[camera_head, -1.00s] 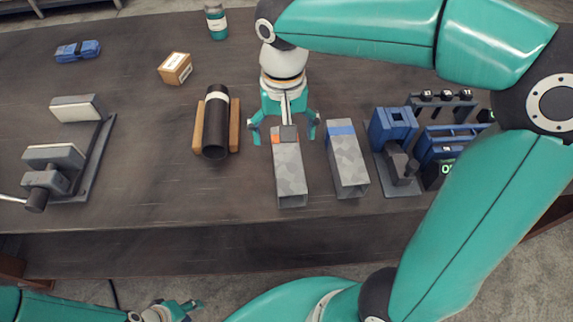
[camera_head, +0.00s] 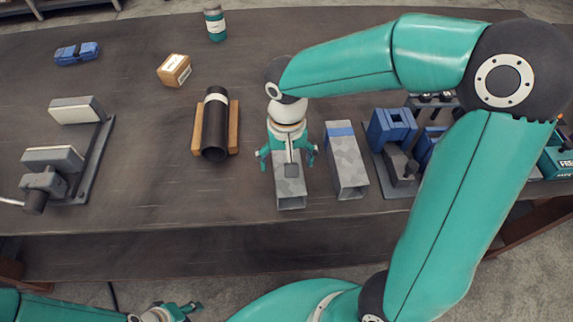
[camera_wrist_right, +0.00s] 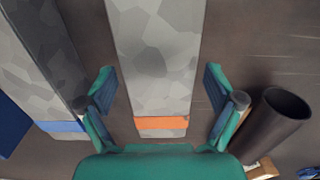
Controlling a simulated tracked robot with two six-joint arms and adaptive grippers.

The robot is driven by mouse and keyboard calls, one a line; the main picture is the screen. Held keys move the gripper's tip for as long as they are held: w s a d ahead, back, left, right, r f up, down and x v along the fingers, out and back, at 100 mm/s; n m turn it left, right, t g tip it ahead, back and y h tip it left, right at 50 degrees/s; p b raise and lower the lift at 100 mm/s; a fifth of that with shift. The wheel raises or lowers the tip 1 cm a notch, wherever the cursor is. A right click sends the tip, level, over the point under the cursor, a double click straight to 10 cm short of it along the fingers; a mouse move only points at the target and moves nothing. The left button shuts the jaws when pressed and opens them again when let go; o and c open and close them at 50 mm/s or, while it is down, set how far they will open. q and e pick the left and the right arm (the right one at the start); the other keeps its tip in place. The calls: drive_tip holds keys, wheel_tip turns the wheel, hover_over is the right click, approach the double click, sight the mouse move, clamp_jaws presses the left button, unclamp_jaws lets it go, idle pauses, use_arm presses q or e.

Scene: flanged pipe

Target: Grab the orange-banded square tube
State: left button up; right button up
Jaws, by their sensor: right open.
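The orange-banded square tube (camera_head: 290,199) is a grey mottled tube lying on the workbench. Its orange band shows in the right wrist view (camera_wrist_right: 162,123) but is hidden under my right gripper in the head view. My right gripper (camera_head: 288,158) is open and over the far part of this tube. In the right wrist view its two fingers stand on either side of the tube, with gaps at both sides. A similar blue-banded tube (camera_head: 347,165) lies just to the right in the head view. My left gripper (camera_head: 186,309) is low at the bottom left, away from the bench; its opening is unclear.
A black pipe (camera_head: 215,130) rests in a wooden cradle left of the tube. A grey vise (camera_head: 85,165) stands further left. A blue block fixture (camera_head: 392,128) stands right of the blue-banded tube. A small box (camera_head: 174,70) and a jar (camera_head: 215,23) are behind.

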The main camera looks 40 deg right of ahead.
drive_tip(key=c, duration=1.7)
drive_tip(key=shift+r, duration=0.1)
